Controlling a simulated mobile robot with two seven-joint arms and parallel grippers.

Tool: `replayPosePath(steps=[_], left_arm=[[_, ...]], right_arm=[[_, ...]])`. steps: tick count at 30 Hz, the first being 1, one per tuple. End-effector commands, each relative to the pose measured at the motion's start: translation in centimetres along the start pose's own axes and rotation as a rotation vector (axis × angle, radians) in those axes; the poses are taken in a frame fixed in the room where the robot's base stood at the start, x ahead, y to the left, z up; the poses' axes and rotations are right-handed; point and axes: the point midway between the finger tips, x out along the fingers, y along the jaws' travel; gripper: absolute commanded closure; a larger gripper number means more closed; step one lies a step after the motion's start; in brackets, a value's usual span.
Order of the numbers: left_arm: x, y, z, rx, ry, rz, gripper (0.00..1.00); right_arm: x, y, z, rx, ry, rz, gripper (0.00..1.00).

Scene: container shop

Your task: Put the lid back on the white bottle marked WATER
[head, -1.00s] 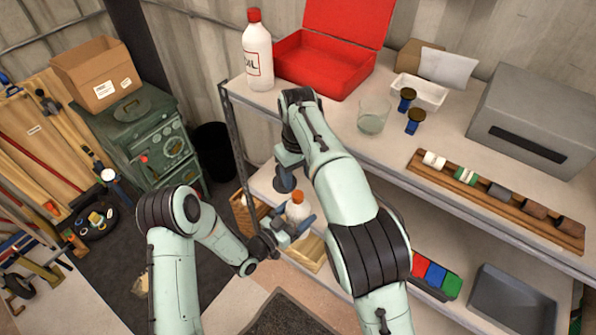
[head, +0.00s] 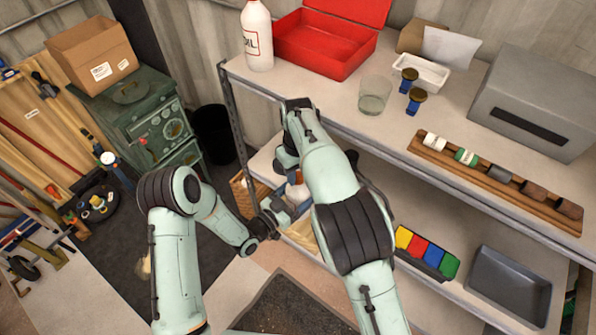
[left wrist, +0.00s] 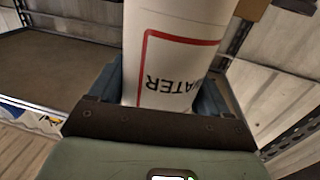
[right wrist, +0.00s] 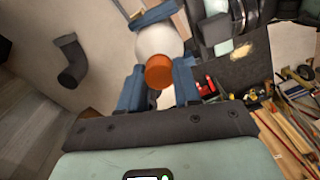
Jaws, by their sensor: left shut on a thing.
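The white WATER bottle (left wrist: 172,55) fills the space between the fingers of my left gripper (left wrist: 160,95), which is shut on its body. In the head view my left gripper (head: 280,208) holds it by the lower shelf, partly behind my right arm. The orange lid (right wrist: 159,72) is at the bottle's top, in line with the bottle (right wrist: 158,40) in the right wrist view. My right gripper (right wrist: 160,80) has its fingers on either side of the lid and looks open. I cannot tell whether the lid is fully seated.
The upper shelf holds a white bottle marked OIL (head: 257,35), a red toolbox (head: 325,45), a glass (head: 375,95) and a wooden rack (head: 500,180). Coloured blocks (head: 427,252) and a grey tray (head: 510,285) are on the lower shelf. A shelf post (head: 236,130) stands close to my grippers.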

Motion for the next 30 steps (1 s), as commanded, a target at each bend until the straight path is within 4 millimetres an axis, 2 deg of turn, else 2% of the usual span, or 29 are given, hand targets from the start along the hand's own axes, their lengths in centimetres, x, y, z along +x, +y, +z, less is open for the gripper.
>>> replayPosePath(steps=[8,11,14,24,30], left_arm=[[-0.03,-0.02,-0.04,0.000,0.002,0.000,1.00],[-0.03,-0.03,-0.04,0.000,0.002,0.000,1.00],[-0.04,-0.03,-0.03,0.000,0.001,-0.001,1.00],[-0.07,-0.07,-0.01,0.000,0.001,-0.002,1.00],[-0.08,-0.11,0.00,0.000,0.001,-0.003,1.00]], right_arm=[[-0.05,0.24,-0.01,0.016,0.002,0.003,1.00],[-0.06,0.28,0.01,0.104,0.004,0.003,1.00],[-0.06,0.34,0.05,0.291,0.009,0.002,1.00],[0.02,0.38,0.24,1.078,0.022,-0.002,1.00],[0.04,0.36,0.30,1.442,0.030,-0.004,1.00]])
